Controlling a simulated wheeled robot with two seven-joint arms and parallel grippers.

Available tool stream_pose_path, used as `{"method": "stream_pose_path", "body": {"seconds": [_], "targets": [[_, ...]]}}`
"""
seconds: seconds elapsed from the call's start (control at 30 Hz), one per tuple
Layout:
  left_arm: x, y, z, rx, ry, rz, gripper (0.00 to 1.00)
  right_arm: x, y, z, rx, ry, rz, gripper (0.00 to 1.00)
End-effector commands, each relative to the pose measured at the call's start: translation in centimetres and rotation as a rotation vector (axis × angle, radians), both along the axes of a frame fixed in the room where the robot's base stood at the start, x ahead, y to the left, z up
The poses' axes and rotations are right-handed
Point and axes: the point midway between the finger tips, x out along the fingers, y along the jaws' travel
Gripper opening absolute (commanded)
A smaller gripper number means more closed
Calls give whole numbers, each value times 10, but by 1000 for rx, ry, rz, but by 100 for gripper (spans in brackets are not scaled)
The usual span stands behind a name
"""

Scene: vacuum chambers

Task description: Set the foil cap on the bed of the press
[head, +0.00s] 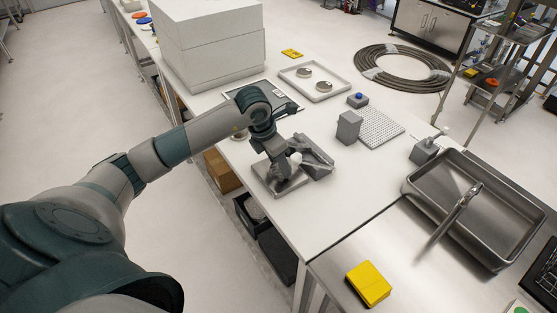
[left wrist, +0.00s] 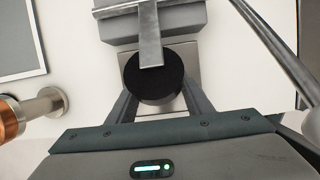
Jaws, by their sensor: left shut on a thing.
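The foil cap (left wrist: 154,88) shows as a dark round disc between the two fingers of my left gripper (left wrist: 156,96) in the left wrist view. The gripper is shut on it. The press is a grey metal device with a flat bed plate (head: 273,184) and a grey body (head: 317,160) on the table's left side. In the head view my left gripper (head: 280,166) is over the bed, and the cap cannot be made out there. In the wrist view the plate (left wrist: 182,58) shows behind the cap, under a metal bar (left wrist: 150,38). Any gap between cap and bed cannot be told.
A lever rod (left wrist: 275,45) runs close on the right in the wrist view. A grey block (head: 348,128) and perforated board (head: 381,128) stand right of the press. A tray (head: 340,91) with two round pieces lies behind. The table front is clear.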

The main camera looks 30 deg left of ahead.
Motion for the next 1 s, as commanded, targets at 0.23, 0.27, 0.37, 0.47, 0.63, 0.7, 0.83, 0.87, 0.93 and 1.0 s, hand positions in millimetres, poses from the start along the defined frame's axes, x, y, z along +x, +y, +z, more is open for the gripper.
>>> {"method": "stream_pose_path", "body": {"seconds": [0.23, 0.27, 0.37, 0.47, 0.63, 0.7, 0.83, 0.87, 0.93, 1.0], "targets": [[0, 0, 0, 0, 0, 0, 65, 0, 0, 0, 0, 0, 0, 31], [0, 0, 0, 0, 0, 0, 65, 0, 0, 0, 0, 0, 0, 31], [0, 0, 0, 0, 0, 0, 65, 0, 0, 0, 0, 0, 0, 31], [0, 0, 0, 0, 0, 0, 65, 0, 0, -1, 0, 0, 1, 31], [-1, 2, 6, 1, -3, 1, 65, 0, -1, -3, -1, 0, 1, 31], [-3, 2, 12, 1, -1, -1, 65, 0, -1, -5, -1, 1, 1, 31], [-8, 4, 28, 2, -4, 0, 65, 0, -2, -11, -2, 1, 1, 31], [-9, 5, 32, 2, -4, 0, 65, 0, -2, -12, -2, 1, 1, 31], [-12, 6, 44, 1, -6, 0, 65, 0, -2, -16, -2, 1, 2, 31], [-16, 7, 56, 2, -5, 0, 65, 0, -2, -19, -2, 1, 1, 31]]}}
